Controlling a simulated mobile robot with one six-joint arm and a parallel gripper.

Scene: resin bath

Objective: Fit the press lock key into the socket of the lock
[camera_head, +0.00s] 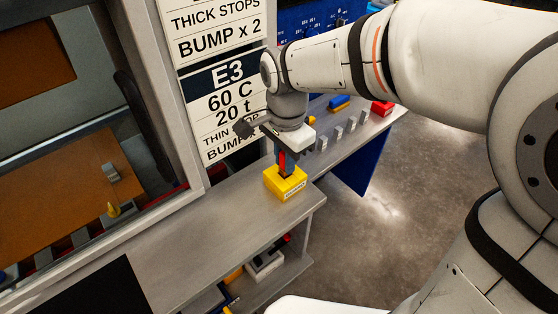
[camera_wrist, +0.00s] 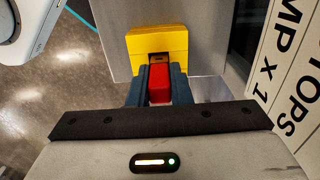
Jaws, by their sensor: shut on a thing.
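The yellow lock block (camera_head: 286,188) stands on the grey shelf, with a dark socket opening in its top. The wrist view shows the block (camera_wrist: 146,43) just beyond my fingertips, with the dark opening (camera_wrist: 159,57) facing them. My gripper (camera_head: 286,165) points down over the block. In the wrist view its two blue-grey fingers (camera_wrist: 160,80) are shut on the red key (camera_wrist: 160,88). The key (camera_head: 281,160) shows as a thin red strip in the head view. Its lower end is hidden, so I cannot tell whether it is inside the socket.
Several small grey blocks (camera_head: 338,133) stand in a row farther along the shelf, with blue, yellow and red pieces behind. A press window (camera_head: 75,130) and printed signs (camera_head: 226,105) rise at the left. The shelf in front of the lock (camera_head: 190,237) is clear.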

